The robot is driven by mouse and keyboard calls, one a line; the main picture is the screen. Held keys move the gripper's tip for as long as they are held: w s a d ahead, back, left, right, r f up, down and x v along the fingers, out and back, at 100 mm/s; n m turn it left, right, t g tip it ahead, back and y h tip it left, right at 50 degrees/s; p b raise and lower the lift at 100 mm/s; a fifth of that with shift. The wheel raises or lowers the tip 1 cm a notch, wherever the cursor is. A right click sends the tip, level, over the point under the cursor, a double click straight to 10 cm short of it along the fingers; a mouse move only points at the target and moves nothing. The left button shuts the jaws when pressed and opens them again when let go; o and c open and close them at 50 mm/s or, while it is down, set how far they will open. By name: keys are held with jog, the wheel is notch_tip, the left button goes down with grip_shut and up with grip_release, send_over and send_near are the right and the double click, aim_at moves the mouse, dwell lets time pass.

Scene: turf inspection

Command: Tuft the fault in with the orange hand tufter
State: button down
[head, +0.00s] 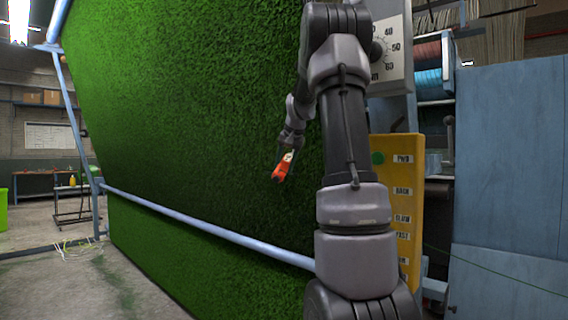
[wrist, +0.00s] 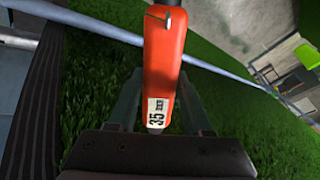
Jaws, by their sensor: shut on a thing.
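The orange hand tufter (head: 281,170) is held by my gripper (head: 287,154) in front of the hanging turf (head: 180,110) in the head view. In the wrist view the tufter (wrist: 165,60) sits between the fingers of my gripper (wrist: 160,105), with a white label reading 35 near its lower end. My gripper is shut on the tufter's body. The tufter's far end runs out of the top of the wrist view. The tufter appears apart from the turf, though the gap is hard to judge. I cannot make out the fault in the turf in either view.
A pale blue rail (head: 210,228) runs across the turf's lower part. A yellow control panel (head: 398,210) and a dial (head: 393,48) stand right, behind my arm. A blue cabinet (head: 510,160) is further right. The concrete floor (head: 60,285) at left is mostly clear.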

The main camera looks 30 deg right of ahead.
jog(key=s+a+f, duration=0.2)
jog(key=a, duration=0.5)
jog(key=shift+s, duration=0.3)
jog(key=shift+a, duration=0.1)
dwell(0.5)
jog(key=s+a+f+n+g+y, duration=0.1)
jog(key=a+f+n, duration=0.3)
jog(key=f, duration=0.9)
jog(key=s+a+f+n+g+y, duration=0.1)
jog(key=s+a+f+n+y, duration=0.2)
jog(key=a+f, duration=0.6)
notch_tip(320, 180, down, 5)
jog(key=n+y, duration=0.1)
jog(key=n, duration=0.1)
jog(key=shift+s+r+n, duration=0.15)
jog(key=shift+n, duration=0.15)
